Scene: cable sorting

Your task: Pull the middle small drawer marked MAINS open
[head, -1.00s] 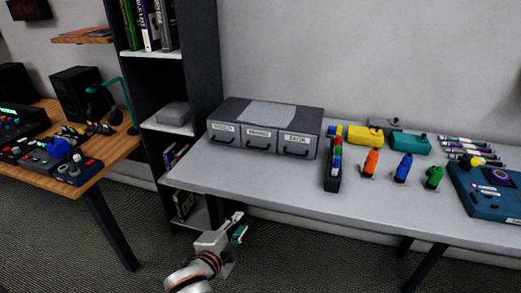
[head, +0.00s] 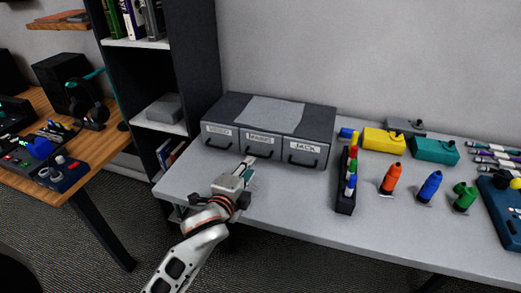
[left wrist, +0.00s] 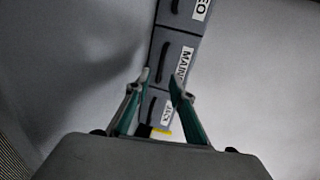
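A dark grey drawer unit (head: 215,106) stands at the back left of the light table, with three small drawers side by side, all shut. The middle drawer (head: 272,148) has a white MAINS label and a dark bar handle, partly hidden by my gripper in the head view. In the left wrist view the MAINS drawer (left wrist: 176,50) is ahead, with its handle (left wrist: 163,52) just beyond the fingertips. My left gripper (head: 249,161) is open and empty in front of this drawer; its fingers (left wrist: 159,77) are apart in the left wrist view. My right gripper is not in view.
The left drawer (head: 220,134) and the JACK drawer (head: 304,151) flank the middle one. A black holder (head: 345,196) with coloured pieces stands to the right, with yellow (head: 384,140) and teal (head: 435,150) boxes beyond. A dark shelf (head: 194,60) rises at left.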

